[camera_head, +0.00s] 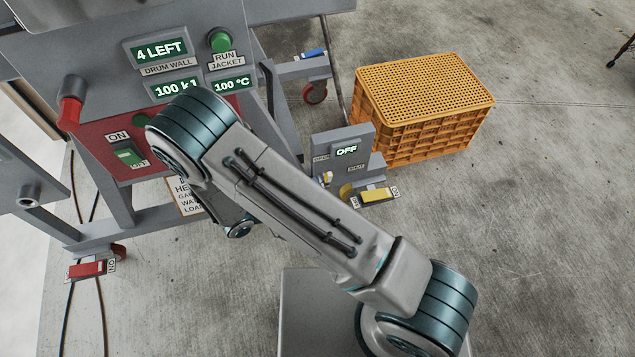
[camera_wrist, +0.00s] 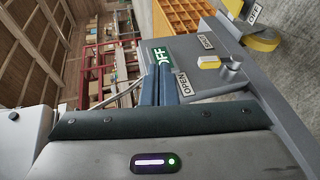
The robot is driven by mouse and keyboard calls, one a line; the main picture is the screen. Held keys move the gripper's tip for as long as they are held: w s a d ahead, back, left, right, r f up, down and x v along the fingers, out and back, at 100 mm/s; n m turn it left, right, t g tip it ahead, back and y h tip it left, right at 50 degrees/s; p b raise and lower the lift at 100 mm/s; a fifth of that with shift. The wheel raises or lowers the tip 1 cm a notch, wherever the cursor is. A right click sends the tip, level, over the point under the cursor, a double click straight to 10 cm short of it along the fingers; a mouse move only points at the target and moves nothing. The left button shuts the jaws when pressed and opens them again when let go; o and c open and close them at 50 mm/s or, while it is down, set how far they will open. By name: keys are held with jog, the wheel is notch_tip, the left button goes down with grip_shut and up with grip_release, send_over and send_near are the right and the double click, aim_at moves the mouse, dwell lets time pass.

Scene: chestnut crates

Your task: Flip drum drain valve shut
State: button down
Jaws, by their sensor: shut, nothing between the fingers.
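A small grey valve panel (camera_head: 330,143) with an OFF display stands right of my arm in the head view. In the wrist view, the panel (camera_wrist: 262,92) carries an OPEN label (camera_wrist: 184,83) and a SHUT label (camera_wrist: 206,42). A small yellow-tipped lever (camera_wrist: 209,62) sits between these labels, beside a grey stub; I cannot tell which label it is set to. In the head view the lever (camera_head: 327,178) is tiny. My gripper (camera_wrist: 165,72) is shut and empty, its dark fingertips in front of the OFF display, left of the lever and apart from it. My arm hides it in the head view.
A larger grey machine with displays and a red panel (camera_head: 100,170) stands at left. A yellow floor switch (camera_head: 375,195) lies close by the valve panel, and a red switch (camera_head: 88,269) at lower left. An orange crate (camera_head: 425,105) stands behind.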

aim_at(327, 181)
jog(key=s+a+f+n+t+y, duration=0.2)
jog(key=a+f+t, duration=0.4)
jog(key=f, duration=0.3)
jog(key=shift+s+n+y, duration=0.25)
jog(key=shift+n+y, duration=0.65)
jog(key=shift+y, duration=0.2)
jog(key=shift+f, duration=0.1)
jog(key=s+d+b+x, duration=0.1)
jog(key=d+b+x, duration=0.1)
jog(key=x, duration=1)
jog(key=shift+d+f+b, duration=0.2)
jog(key=shift+d+b, duration=0.35)
jog(key=shift+b, duration=0.1)
jog(key=shift+w+a+r, duration=0.1)
jog(key=shift+w, duration=0.05)
